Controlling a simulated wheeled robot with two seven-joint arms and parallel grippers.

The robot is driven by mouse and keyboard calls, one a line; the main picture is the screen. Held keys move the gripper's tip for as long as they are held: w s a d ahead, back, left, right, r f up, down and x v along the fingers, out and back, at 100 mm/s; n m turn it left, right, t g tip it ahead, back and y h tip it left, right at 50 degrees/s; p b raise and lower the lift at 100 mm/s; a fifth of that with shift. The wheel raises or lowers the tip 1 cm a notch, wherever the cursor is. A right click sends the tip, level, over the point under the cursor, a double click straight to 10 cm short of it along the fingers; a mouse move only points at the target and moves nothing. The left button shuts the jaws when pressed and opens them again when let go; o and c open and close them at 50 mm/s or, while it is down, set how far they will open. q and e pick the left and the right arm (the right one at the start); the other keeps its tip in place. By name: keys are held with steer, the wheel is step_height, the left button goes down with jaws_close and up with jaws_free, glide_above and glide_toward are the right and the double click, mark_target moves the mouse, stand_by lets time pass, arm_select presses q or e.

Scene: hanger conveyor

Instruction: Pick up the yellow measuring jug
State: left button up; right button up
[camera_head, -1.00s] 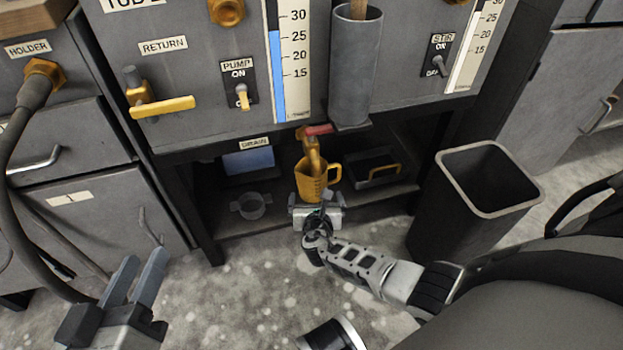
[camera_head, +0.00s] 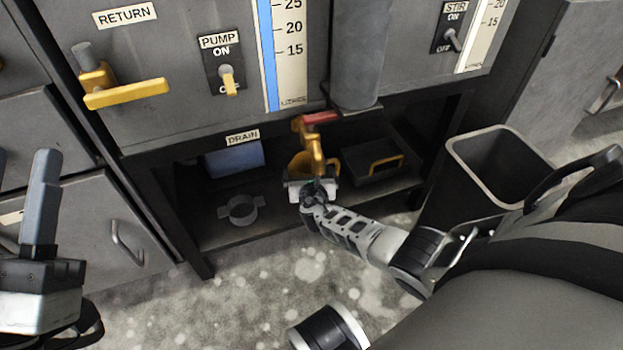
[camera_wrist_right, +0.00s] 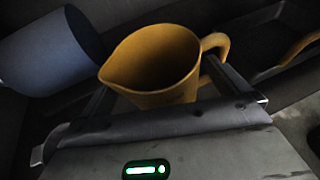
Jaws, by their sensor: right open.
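The yellow measuring jug (camera_head: 298,167) stands on the low shelf under the grey tank, below the drain valve, partly hidden by my right gripper in the head view. In the right wrist view the jug (camera_wrist_right: 152,62) is upright, its spout to the left and its handle to the right. My right gripper (camera_head: 311,180) is open, with its fingers (camera_wrist_right: 160,85) on either side of the jug body; I cannot tell whether they touch it. My left gripper (camera_head: 42,205) is at the far left of the head view, away from the jug, empty, its fingers apart.
The yellow drain valve with a red handle (camera_head: 319,118) is just above the jug. A blue container (camera_head: 235,159) and a grey ring-like part (camera_head: 240,209) are left of it, a dark tray with a yellow handle (camera_head: 372,163) right. A dark bin (camera_head: 455,190) stands farther right.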

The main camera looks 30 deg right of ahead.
steer(key=shift+w+d+f, duration=0.2)
steer(key=shift+w, duration=0.15)
steer(key=c, duration=1)
steer(key=shift+r, duration=0.1)
steer(key=shift+c, duration=0.2)
